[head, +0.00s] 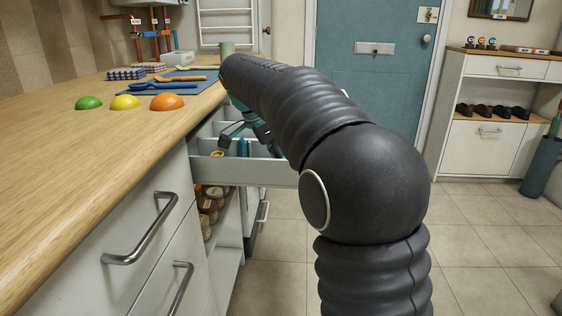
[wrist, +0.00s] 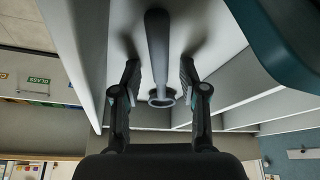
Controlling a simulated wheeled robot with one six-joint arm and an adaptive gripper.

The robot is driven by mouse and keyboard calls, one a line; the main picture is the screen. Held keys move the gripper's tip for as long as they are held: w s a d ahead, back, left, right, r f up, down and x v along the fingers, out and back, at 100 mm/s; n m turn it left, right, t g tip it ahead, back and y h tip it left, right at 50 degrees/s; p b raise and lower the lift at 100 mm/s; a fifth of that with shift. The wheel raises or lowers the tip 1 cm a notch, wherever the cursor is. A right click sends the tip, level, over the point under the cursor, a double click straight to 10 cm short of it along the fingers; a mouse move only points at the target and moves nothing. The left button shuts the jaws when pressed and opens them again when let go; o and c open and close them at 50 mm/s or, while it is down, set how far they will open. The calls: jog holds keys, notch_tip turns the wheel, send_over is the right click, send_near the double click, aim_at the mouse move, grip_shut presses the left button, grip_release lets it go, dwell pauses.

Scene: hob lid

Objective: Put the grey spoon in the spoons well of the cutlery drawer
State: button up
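The grey spoon (wrist: 158,55) lies in a pale compartment of the open cutlery drawer (head: 245,172), which also fills much of the wrist view (wrist: 225,72). Its long shaft points up the picture and its rounded end is nearer my gripper. My gripper (wrist: 160,63) is open, with one finger on each side of the spoon and a visible gap to each. In the head view my gripper (head: 243,138) is low over the drawer, partly hidden by my arm. I cannot make out a well label.
Drawer dividers (wrist: 235,105) run beside the spoon's compartment. A yellow item (head: 217,154) shows inside the drawer. The wooden worktop (head: 110,150) stands left of it, with green, yellow and orange domes (head: 166,102) and blue utensils (head: 150,87). Tiled floor (head: 275,270) lies clear below.

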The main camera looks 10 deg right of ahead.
jog(key=shift+r, duration=0.1)
jog(key=p+v, duration=0.7)
jog(key=v, duration=0.5)
jog(key=s+d+f+n+t+y, duration=0.1)
jog(key=s+d+f+n, duration=0.1)
jog(key=s+n, duration=0.45)
jog(key=s+d+f+n+t+y, duration=0.2)
jog(key=s+d+n, duration=0.1)
jog(key=s, duration=0.6)
jog(key=s+f+n+t+y, duration=0.1)
jog(key=s+f+n+t, duration=0.1)
jog(key=s+f+n, duration=0.5)
jog(key=s+f, duration=0.4)
jog(key=s, duration=0.2)
jog(key=shift+s+f+n+y, duration=0.2)
jog(key=shift+s+n+y, duration=0.1)
jog(key=shift+n, duration=0.05)
